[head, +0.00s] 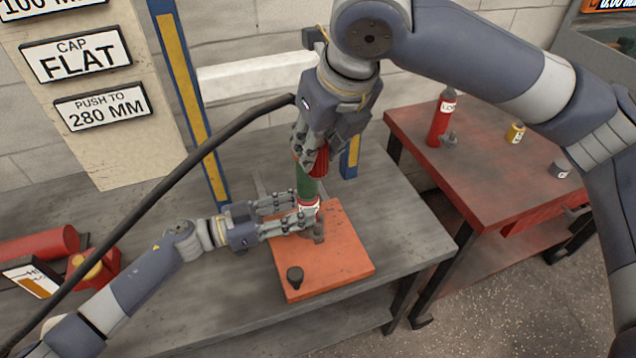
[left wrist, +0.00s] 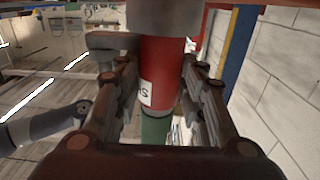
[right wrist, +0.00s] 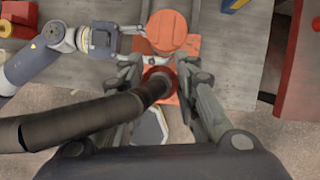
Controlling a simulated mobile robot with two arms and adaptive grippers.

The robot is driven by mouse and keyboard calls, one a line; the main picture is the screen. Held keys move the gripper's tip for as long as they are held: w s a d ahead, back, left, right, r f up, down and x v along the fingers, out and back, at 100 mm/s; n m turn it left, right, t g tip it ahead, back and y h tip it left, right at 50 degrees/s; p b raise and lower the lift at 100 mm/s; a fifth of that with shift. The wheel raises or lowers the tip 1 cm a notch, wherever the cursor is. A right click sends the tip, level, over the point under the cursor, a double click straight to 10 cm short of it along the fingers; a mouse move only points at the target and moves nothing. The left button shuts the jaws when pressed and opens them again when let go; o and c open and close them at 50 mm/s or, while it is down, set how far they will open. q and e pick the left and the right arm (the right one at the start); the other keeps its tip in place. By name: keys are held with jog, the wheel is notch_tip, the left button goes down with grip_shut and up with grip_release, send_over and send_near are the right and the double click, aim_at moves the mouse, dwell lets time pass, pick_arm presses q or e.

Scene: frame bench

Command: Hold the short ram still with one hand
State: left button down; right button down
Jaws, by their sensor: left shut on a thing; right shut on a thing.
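The short ram (head: 307,205) is red with a partly legible white label and stands over the orange plate (head: 345,255). A green section (head: 306,182) rises above it. My left gripper (head: 290,214) is shut on the ram from the left; its fingers flank the red body (left wrist: 162,75) in the left wrist view. My right gripper (head: 312,158) points down from above, shut on a red part (head: 319,165) over the green section. In the right wrist view the black hose (right wrist: 75,122) ends between the right fingers. Exactly where those fingers touch is hidden.
A dark knob (head: 295,277) sits on the plate's near corner. Blue-and-yellow posts (head: 190,95) stand behind. A red table (head: 475,170) at right holds a red cylinder (head: 440,118) and small parts. The black hose crosses above my left arm. The grey bench (head: 400,225) is clear right of the plate.

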notch_tip(320, 180, up, 12)
jog(key=shift+f, duration=0.2)
pick_arm(q)
jog(key=c, duration=1)
grip_release()
jog(key=shift+o, duration=0.2)
